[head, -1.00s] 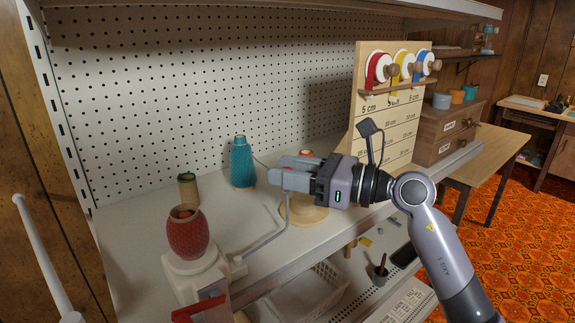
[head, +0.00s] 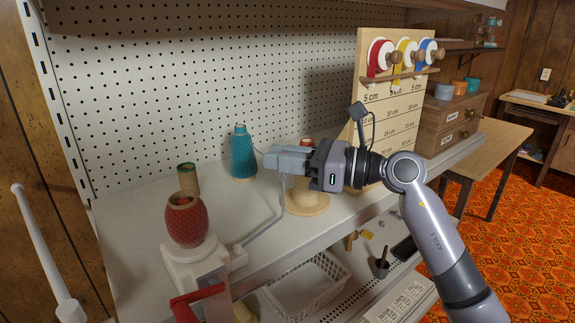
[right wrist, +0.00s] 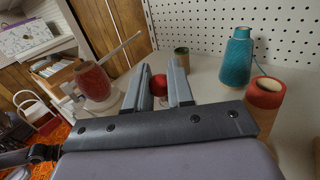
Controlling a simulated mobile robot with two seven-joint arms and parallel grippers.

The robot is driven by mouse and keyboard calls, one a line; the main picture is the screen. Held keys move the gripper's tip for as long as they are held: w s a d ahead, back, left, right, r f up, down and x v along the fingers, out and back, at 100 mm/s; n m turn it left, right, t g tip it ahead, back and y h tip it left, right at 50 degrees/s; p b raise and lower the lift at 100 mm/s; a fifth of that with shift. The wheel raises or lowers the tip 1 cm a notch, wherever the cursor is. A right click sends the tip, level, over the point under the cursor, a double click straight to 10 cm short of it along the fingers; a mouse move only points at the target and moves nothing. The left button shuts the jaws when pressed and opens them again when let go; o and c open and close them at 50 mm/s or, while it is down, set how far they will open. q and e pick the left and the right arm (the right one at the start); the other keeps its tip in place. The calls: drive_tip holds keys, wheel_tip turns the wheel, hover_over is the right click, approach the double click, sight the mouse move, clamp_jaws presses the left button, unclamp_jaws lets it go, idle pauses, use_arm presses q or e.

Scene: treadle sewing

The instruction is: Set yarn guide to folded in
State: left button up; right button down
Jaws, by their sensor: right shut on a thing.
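The yarn winder (head: 185,255) stands at the shelf's front left with a red yarn cone (head: 186,222) on top. Its yarn guide (head: 264,230) is a thin grey rod that reaches out to the right from the winder's base, then bends upright. My right gripper (head: 276,158) is shut at the top of this rod. In the right wrist view, a red ball (right wrist: 159,87) shows between the fingers of my right gripper (right wrist: 160,80). The guide's tip is mostly hidden by the fingers in the head view. My left gripper is out of view.
A teal yarn cone (head: 242,155) stands just behind my right fingertips. A wooden stand (head: 305,201) is under my right gripper. A small green spool (head: 187,178) is behind the winder. A white basket (head: 308,285) sits on the lower shelf. The pegboard (head: 200,80) closes off the back.

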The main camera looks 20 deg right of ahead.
drive_tip(key=w+n+g+b, duration=0.1)
drive_tip(key=a+n+g+y+b, duration=0.1)
drive_tip(key=shift+w+a+r+g+y, duration=0.1)
drive_tip(key=shift+w+r+g+y, duration=0.2)
drive_tip(key=shift+w+r+g, duration=0.1)
drive_tip(key=c, duration=1.1)
unclamp_jaws()
drive_tip(key=shift+o, duration=0.2)
drive_tip(key=shift+s+f, duration=0.1)
drive_tip(key=shift+f, duration=0.1)
